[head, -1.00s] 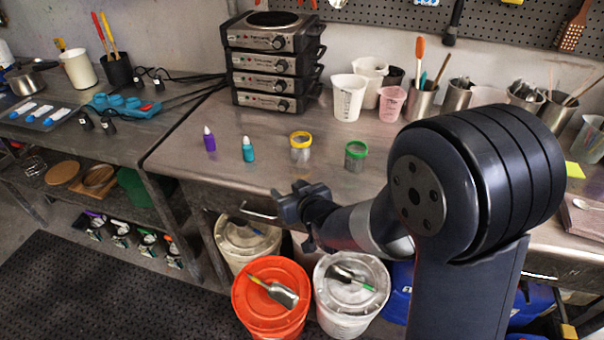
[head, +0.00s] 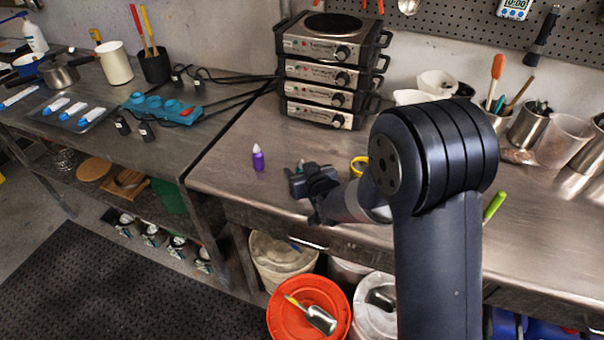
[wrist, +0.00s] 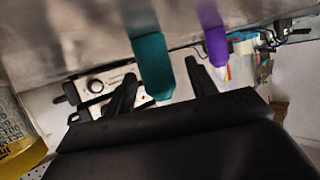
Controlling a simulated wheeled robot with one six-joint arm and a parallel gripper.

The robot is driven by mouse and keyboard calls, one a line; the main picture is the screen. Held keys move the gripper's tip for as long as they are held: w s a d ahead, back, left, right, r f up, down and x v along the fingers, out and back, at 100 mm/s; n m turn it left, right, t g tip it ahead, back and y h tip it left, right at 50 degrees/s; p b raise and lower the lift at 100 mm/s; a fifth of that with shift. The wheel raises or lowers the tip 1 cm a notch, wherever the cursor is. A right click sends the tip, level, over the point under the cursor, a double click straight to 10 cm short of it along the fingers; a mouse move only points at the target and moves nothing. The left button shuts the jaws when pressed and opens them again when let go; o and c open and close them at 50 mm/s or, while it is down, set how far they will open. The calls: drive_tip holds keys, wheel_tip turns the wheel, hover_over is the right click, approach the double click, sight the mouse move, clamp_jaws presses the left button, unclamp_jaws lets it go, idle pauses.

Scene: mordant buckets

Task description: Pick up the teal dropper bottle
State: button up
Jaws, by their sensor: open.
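The teal dropper bottle (wrist: 152,62) shows large in the wrist view, its tip pointing down the picture. In the head view my gripper (head: 312,180) is at the front edge of the bench and hides nearly all of the bottle. Only a small teal bit (head: 300,163) shows above it. How deep the bottle sits between the fingers I cannot tell.
A purple dropper bottle (head: 258,158) stands left of my gripper, also in the wrist view (wrist: 215,46). A yellow-rimmed jar (head: 358,166) is close on the right. Stacked hotplates (head: 318,75) stand behind. Buckets, one orange (head: 308,312), are below the bench edge.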

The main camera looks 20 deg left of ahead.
drive_tip(key=c, duration=1)
drive_tip(key=shift+r, duration=0.1)
drive_tip(key=shift+c, duration=0.2)
